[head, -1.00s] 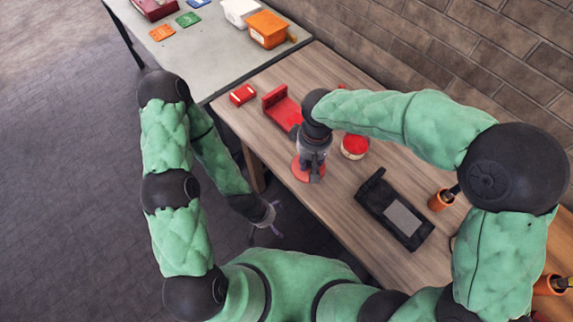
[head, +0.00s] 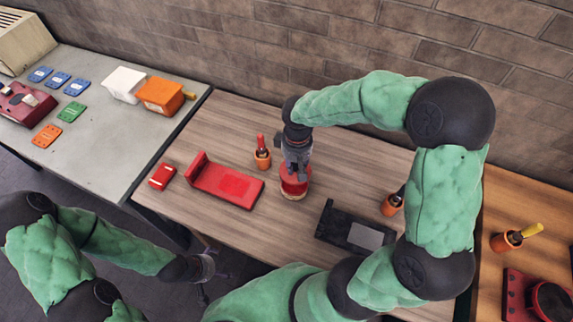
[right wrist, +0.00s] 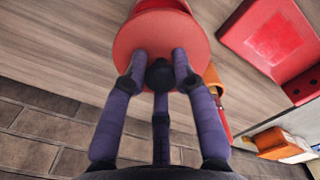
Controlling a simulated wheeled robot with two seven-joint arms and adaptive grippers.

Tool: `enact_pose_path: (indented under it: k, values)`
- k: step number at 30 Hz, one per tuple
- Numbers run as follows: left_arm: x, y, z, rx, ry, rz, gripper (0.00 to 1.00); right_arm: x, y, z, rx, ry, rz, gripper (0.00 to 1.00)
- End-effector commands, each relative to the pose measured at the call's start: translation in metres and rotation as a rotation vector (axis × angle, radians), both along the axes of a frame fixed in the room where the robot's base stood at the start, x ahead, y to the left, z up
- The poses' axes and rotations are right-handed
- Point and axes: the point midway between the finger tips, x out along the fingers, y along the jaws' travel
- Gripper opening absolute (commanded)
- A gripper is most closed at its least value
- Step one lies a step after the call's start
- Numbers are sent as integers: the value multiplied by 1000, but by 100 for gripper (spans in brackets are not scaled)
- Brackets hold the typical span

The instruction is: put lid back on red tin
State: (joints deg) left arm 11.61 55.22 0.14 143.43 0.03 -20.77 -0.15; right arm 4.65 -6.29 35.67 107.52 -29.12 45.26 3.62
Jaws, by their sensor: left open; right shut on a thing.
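The red lid (right wrist: 160,38) is a flat disc with a black knob (right wrist: 160,75) in the right wrist view. My right gripper (head: 296,165) is shut on the knob, with its fingers around it. In the head view the lid is over the red tin (head: 293,194), which shows a pale lower edge. A part of the tin also shows beyond the lid in the right wrist view (right wrist: 160,6). I cannot tell whether lid and tin touch. My left gripper (head: 208,266) is open and empty, low at the near edge of the table, away from the tin.
On the wooden table (head: 330,180), a red stand (head: 228,186) and small red box (head: 162,177) lie left. An orange pot with a red-handled tool (head: 262,157) stands close behind the tin. A black stand (head: 350,232) and another orange pot (head: 391,205) are right. The wall bounds the back.

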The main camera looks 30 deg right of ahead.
Motion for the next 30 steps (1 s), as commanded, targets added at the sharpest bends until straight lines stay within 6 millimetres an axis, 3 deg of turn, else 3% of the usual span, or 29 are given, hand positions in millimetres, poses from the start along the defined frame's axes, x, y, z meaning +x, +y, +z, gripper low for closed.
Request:
enact_pose_path:
  k: [21, 30]
  values:
    - [0, 0, -43, 0, 0, 0, 100, 0, 0, -54, 0, 1, 1, 0]
    - [0, 0, -49, 0, 0, 0, 100, 0, 0, -63, 0, 0, 1, 0]
